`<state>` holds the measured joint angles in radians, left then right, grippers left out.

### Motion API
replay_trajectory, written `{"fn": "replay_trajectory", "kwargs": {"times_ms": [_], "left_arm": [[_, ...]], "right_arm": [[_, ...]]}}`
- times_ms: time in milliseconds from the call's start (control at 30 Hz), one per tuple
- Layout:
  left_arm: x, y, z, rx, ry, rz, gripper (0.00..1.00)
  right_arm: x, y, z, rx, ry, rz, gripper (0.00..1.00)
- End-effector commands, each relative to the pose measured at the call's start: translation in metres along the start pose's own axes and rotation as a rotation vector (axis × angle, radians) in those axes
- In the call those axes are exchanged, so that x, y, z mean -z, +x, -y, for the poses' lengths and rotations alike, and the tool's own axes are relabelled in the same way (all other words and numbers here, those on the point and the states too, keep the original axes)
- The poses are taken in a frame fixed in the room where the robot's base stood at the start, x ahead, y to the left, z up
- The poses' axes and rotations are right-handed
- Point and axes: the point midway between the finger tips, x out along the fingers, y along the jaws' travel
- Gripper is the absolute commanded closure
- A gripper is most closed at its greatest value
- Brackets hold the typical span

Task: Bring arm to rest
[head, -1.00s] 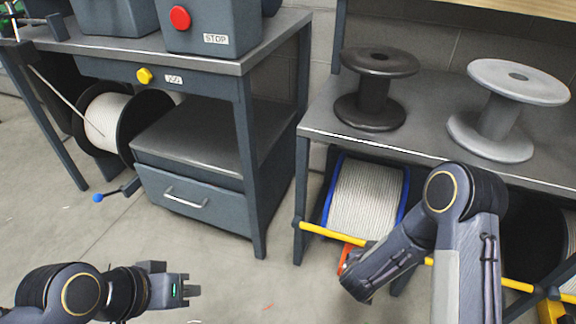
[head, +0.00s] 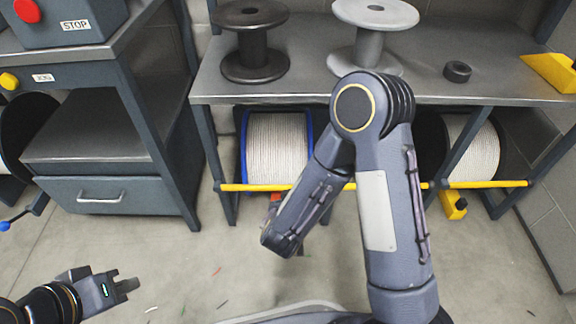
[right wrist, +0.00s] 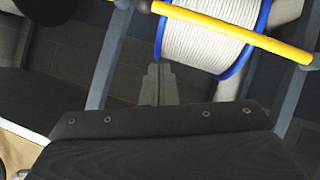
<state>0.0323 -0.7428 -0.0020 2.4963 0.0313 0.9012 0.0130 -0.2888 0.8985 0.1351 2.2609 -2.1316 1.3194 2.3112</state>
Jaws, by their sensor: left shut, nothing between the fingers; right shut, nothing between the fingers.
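My left gripper (head: 126,286) is low at the left of the head view, shut and empty above the floor. My right arm (head: 385,200) stands at the middle right of the head view, bent at the elbow with the forearm pointing down and left. Its gripper is not visible in the head view. In the right wrist view, my right gripper (right wrist: 160,82) is shut with nothing between the fingers. It lies in the picture just below a blue-rimmed spool (right wrist: 210,38); I cannot tell the distance.
A bench (head: 310,82) carries a black reel (head: 252,42) and a grey reel (head: 370,40). Below it a yellow bar (head: 262,187) crosses in front of the blue-rimmed spool (head: 277,148). A drawer cabinet (head: 105,200) stands left. Open floor lies in front, with small scraps.

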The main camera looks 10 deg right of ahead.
Motion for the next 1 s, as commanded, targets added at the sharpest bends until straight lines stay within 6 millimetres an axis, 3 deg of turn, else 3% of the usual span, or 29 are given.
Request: {"fn": "replay_trajectory", "kwargs": {"times_ms": [267, 367, 467, 600, 700, 833, 1000], "left_arm": [[0.0, 0.0, 0.0, 0.0, 0.0, 0.0, 1.0], [0.001, -0.001, -0.001, 0.0, 0.0, 0.0, 1.0], [0.001, -0.002, -0.001, 0.0, 0.0, 0.0, 1.0], [0.002, -0.004, -0.002, 0.0, 0.0, 0.0, 1.0], [0.002, -0.005, -0.002, 0.0, 0.0, 0.0, 1.0], [0.003, -0.006, -0.003, 0.0, 0.0, 0.0, 1.0], [0.004, -0.008, -0.004, 0.0, 0.0, 0.0, 1.0]], "right_arm": [[0.002, -0.001, -0.007, -0.016, -0.001, 0.008, 1.0], [0.006, -0.003, -0.036, -0.087, -0.018, 0.057, 1.0], [0.007, -0.013, -0.088, -0.195, -0.043, 0.177, 1.0], [-0.009, -0.046, -0.163, -0.283, -0.048, 0.442, 1.0], [-0.028, -0.079, -0.194, -0.247, -0.014, 0.628, 1.0], [-0.049, -0.124, -0.209, -0.092, 0.069, 0.806, 1.0], [-0.053, -0.174, -0.198, 0.209, 0.199, 0.858, 1.0]]}}
